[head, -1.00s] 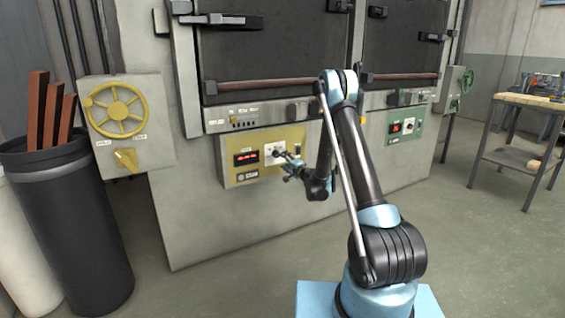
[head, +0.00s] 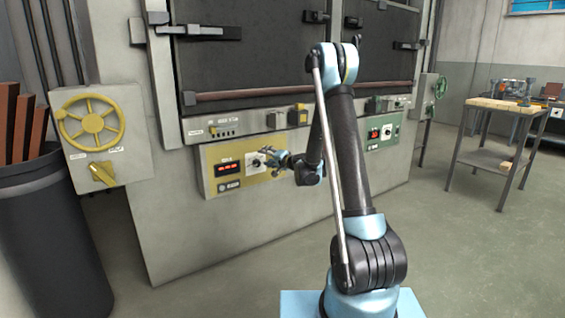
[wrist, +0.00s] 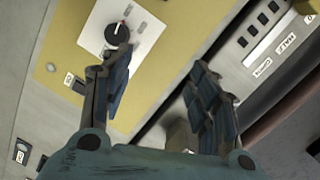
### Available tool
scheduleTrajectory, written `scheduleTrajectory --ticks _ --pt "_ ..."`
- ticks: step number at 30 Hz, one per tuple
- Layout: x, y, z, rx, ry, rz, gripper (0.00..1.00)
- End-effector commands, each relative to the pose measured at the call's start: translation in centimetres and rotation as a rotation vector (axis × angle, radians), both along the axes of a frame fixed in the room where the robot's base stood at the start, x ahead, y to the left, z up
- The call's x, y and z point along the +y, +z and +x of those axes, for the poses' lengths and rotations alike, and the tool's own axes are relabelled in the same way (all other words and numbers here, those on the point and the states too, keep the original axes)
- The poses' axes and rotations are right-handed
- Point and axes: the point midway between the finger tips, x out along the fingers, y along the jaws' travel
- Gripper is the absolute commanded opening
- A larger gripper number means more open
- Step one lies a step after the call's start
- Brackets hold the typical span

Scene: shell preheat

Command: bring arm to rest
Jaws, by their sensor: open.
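The oven's yellow control panel (head: 234,182) carries a lit red display (head: 228,166) and a dial knob on a white plate (head: 252,169). In the wrist view the knob (wrist: 117,33) is black with a white pointer line. My gripper (wrist: 162,72) is open and empty. Its left finger overlaps the lower edge of the knob in the picture; I cannot tell whether they touch. Its right finger lies over the panel's edge.
A yellow handwheel (head: 91,122) and yellow lever (head: 101,175) are left of the panel. A dark bin (head: 55,235) with reddish bars stands at far left. A green panel (head: 382,133) is to the right. A workbench (head: 490,104) stands at right, with open floor before it.

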Motion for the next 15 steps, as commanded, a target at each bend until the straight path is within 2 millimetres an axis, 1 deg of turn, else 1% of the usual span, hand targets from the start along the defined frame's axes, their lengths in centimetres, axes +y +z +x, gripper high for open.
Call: scheduleTrajectory --ticks 1,6,11,15 --pt "-0.3 1.0 -0.9 0.001 0.01 -0.024 0.55" --pt "-1.1 3.3 -3.7 0.01 0.053 -0.114 0.55" --pt "-2.1 5.1 -6.8 0.025 0.09 -0.197 0.55" --pt "-3.1 6.2 -9.7 0.043 0.121 -0.273 0.55"
